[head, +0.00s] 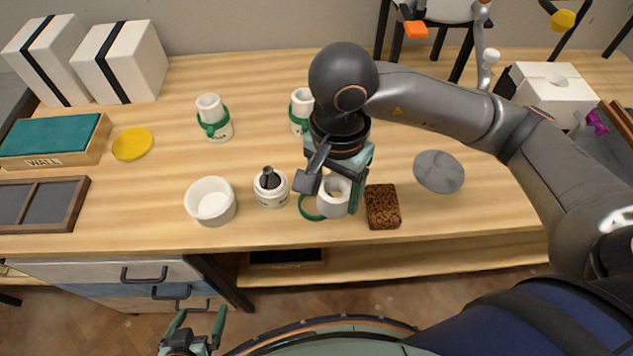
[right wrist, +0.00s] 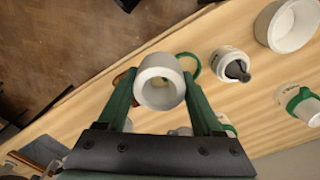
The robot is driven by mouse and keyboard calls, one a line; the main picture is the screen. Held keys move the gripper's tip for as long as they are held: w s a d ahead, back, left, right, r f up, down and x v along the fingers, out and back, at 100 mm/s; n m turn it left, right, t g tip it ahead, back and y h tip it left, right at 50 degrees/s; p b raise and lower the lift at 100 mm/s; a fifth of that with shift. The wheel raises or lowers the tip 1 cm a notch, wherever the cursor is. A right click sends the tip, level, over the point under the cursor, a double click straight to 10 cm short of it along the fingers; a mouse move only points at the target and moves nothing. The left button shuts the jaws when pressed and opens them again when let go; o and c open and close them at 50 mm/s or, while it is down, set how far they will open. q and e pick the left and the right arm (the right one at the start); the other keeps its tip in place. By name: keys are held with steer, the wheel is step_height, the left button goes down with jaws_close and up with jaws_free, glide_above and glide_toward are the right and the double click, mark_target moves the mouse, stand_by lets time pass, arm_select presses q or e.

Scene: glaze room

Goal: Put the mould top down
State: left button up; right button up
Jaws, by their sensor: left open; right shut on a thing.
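The mould top (head: 333,198), a white hollow cylinder, is between the fingers of my right gripper (head: 334,189), which is shut on it. In the right wrist view the mould top (right wrist: 148,93) shows its round opening between the two green fingers. It is over the front part of the table; whether it touches the wood I cannot tell. A green ring band (head: 304,213) lies on the table just left of it, partly hidden behind it. My left gripper (head: 193,322) is open and empty, low in front of the table.
A brown sponge (head: 382,207) lies close right of the mould top. A bottle with a dark nozzle (head: 271,190) and a white bowl (head: 210,202) stand left. White moulds with green bands (head: 214,118) stand farther back. A grey disc (head: 438,172) lies right.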

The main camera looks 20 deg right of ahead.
steer(key=w+d+f, duration=0.2)
steer(key=w+f, duration=0.1)
steer(key=w+d+f, duration=0.2)
steer(key=w+f, duration=0.1)
steer(key=w, duration=0.1)
steer(key=w+d+f, duration=0.2)
steer(key=w+f, duration=0.1)
steer(key=shift+w+d, duration=0.35)
steer(key=shift+w, duration=0.05)
steer(key=shift+w+d+f+p, duration=0.15)
steer(key=shift+f+p, duration=0.1)
steer(key=shift+f, duration=0.7)
steer(key=shift+w+f+p, duration=0.1)
steer(key=shift+f+p, duration=0.15)
steer(key=shift+f, duration=0.65)
steer(key=shift+f, duration=0.15)
steer(key=o, duration=1.1)
steer(key=shift+o, duration=0.2)
